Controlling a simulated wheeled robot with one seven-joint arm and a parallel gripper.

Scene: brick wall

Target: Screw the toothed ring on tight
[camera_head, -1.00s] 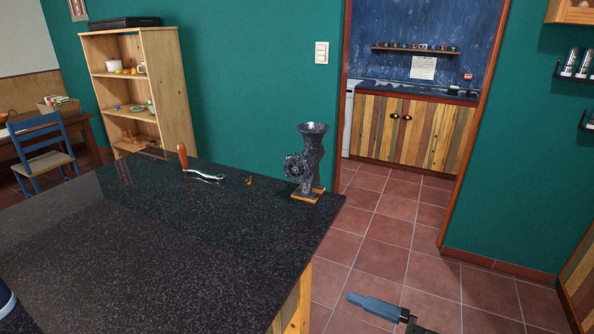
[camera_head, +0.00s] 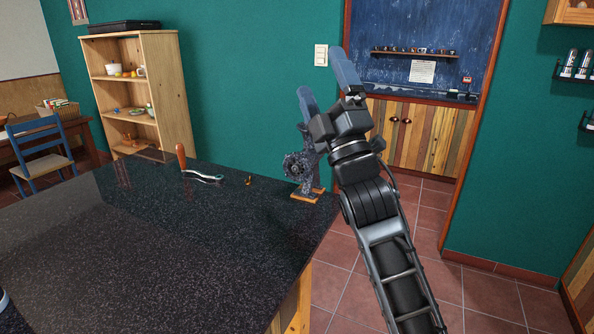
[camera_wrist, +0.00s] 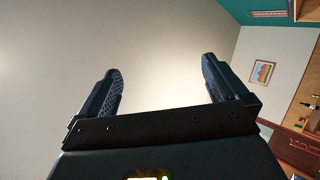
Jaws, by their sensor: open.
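A dark speckled meat grinder (camera_head: 307,183) stands upright near the far right corner of the black countertop. The toothed ring (camera_head: 292,167) appears as a round part on the grinder's left-facing front; how tightly it sits I cannot tell. My gripper (camera_head: 320,76) is open and empty, raised above the grinder with its fingers pointing up. My wrist and one finger hide the grinder's hopper in the head view. In the wrist view my spread fingers (camera_wrist: 160,68) have only wall behind them, and the grinder does not show.
The countertop's front is clear. A wooden shelf (camera_head: 170,95) stands behind, and a doorway opens at the right.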

